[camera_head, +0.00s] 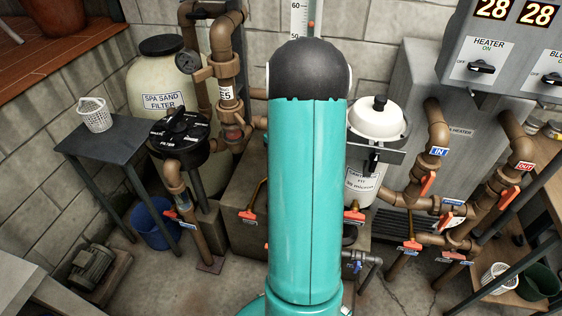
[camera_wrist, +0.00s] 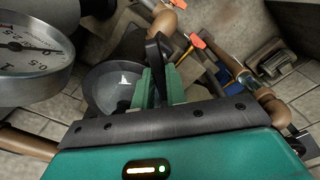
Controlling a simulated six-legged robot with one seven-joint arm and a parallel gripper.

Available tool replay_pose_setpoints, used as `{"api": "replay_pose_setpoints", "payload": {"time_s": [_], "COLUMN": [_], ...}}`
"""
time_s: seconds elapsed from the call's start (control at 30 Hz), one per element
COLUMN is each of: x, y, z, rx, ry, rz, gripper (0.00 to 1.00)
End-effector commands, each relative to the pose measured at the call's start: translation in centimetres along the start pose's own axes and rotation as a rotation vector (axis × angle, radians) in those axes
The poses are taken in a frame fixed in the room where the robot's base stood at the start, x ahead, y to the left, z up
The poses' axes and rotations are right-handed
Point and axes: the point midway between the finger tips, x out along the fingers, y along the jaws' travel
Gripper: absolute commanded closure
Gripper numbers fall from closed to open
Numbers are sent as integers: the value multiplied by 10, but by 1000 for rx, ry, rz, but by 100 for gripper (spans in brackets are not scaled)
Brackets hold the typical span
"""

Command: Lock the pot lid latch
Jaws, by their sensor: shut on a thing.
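In the wrist view, my gripper (camera_wrist: 159,84) has its two green fingers closed around an upright black lever (camera_wrist: 154,50), which looks like the latch. The lever's lower end is hidden between the fingers. Just left of the fingers is a round, grey, bowl-like lid (camera_wrist: 104,82) with a white arrow mark on it; it seems to be the pot lid. The gripper body hides its near edge. I cannot tell how far the latch is turned. In the head view, my own teal arm covers the gripper, and I cannot make out this lid or latch there.
A large pressure gauge (camera_wrist: 32,52) stands close at the left of the wrist view. Brown pipe with an orange handle (camera_wrist: 197,41) lies beyond the fingers. In the head view, a white-lidded canister (camera_head: 379,122) stands right of my arm, and a black filter valve (camera_head: 180,135) left.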

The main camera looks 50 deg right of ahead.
Motion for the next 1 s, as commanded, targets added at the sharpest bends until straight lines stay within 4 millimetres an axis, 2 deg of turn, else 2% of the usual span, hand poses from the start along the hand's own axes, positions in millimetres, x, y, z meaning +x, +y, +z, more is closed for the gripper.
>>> {"api": "replay_pose_setpoints", "payload": {"time_s": [0.53, 0.67, 0.87, 0.9, 1.0], "x": [0, 0, 0, 0, 0], "y": [0, 0, 0, 0, 0], "z": [0, 1, 1, 1, 1], "rx": [810, 915, 924, 924, 923], "ry": [-1, -1, -1, -1, -1], "rz": [1, 1, 0, 0, 0], "gripper": [100, 100, 100, 78, 60]}}
